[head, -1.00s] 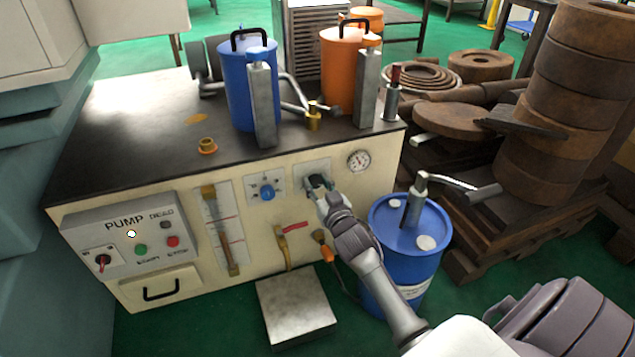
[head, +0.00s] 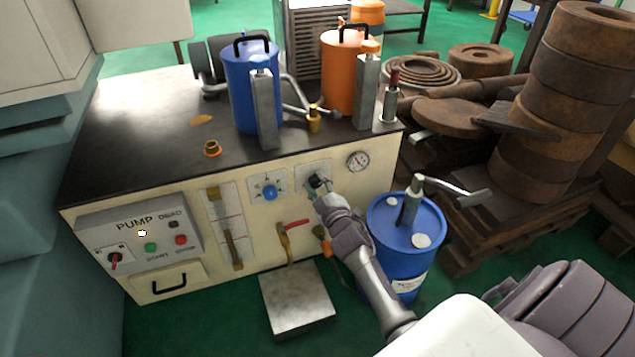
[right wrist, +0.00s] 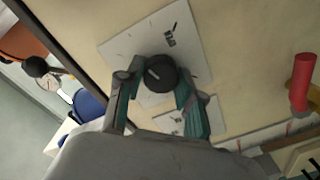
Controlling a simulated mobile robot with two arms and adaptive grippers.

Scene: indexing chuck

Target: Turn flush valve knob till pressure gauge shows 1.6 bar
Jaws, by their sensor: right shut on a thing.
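A black knob (head: 314,181) sits on a pale plate on the front panel of the cream machine, between the blue knob (head: 270,193) and the pressure gauge (head: 358,160). In the right wrist view the black knob (right wrist: 160,74) shows a light pointer line and lies between my fingers. My right gripper (head: 318,187) is shut on this knob; its fingers (right wrist: 158,92) stand on either side of it. My left gripper is not in view.
A pump control box (head: 140,235) is at left. A metal block (head: 297,300) lies on the floor in front.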

